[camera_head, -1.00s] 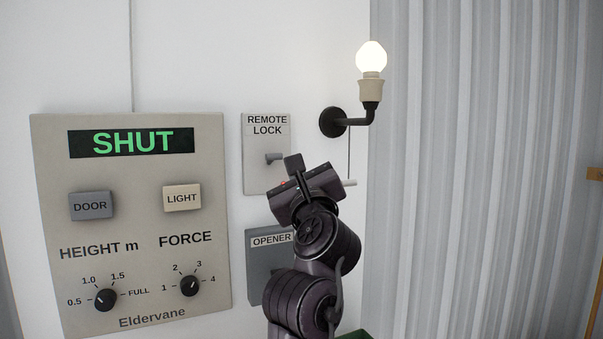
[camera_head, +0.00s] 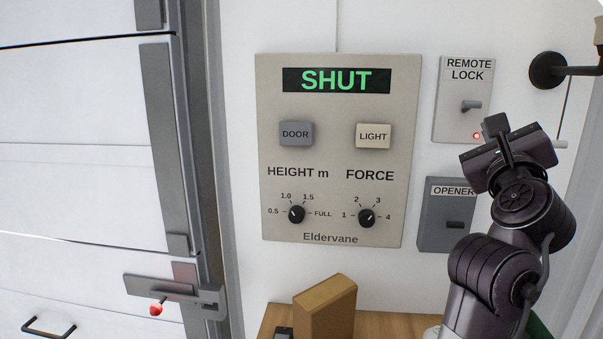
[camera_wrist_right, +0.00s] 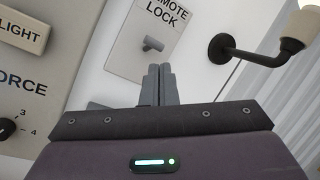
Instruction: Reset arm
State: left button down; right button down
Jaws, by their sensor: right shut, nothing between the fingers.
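My right arm comes up from the lower right in the head view. Its gripper (camera_head: 497,127) is raised in front of the wall, just below and right of the remote lock panel (camera_head: 450,95). In the right wrist view the two fingers (camera_wrist_right: 160,85) are pressed together with nothing between them, pointing toward the remote lock toggle (camera_wrist_right: 152,44). I cannot tell from these views how far the fingertips are from the wall, but no contact with the toggle shows. A red light (camera_head: 476,136) glows at the lock panel's lower edge. My left gripper is not in view.
The control panel (camera_head: 335,220) reads SHUT. The opener box (camera_head: 433,235) hangs below the lock panel, partly behind my arm. A wall lamp arm (camera_head: 548,70) is at upper right. A cardboard-coloured box (camera_head: 327,312) stands on a wooden surface below. A white sectional door (camera_head: 75,190) with a red-knobbed latch is at left.

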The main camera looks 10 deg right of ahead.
jog(key=w+a+f+n+g+y, duration=0.1)
jog(key=a+f+n+g+y, duration=0.2)
jog(key=f+n, duration=0.65)
jog(key=a+f+n+g+y, duration=0.1)
jog(key=a+f+n+y, duration=0.4)
jog(key=f, duration=0.8)
jog(key=s+a+f+n+g, duration=0.25)
jog(key=s+f+n, duration=0.2)
jog(key=f, duration=0.35)
jog(key=s+a+f+n+g, duration=0.2)
jog(key=s+f+n+g, duration=0.1)
jog(key=f+n, duration=0.4)
jog(key=s+a+f+n+g, duration=0.25)
jog(key=s+f+n, duration=0.25)
jog(key=s+f, duration=0.25)
jog(key=s+a+f+n+g, duration=0.1)
jog(key=s+f+n+g, duration=0.3)
jog(key=s+f, duration=0.35)
notch_tip(320, 180, down, 28)
jog(key=s+g, duration=0.2)
jog(key=s+d+f, duration=0.3)
jog(key=s+f, duration=1.7)
jog(key=shift+s+n+g, duration=0.25)
jog(key=shift+n+g, duration=0.15)
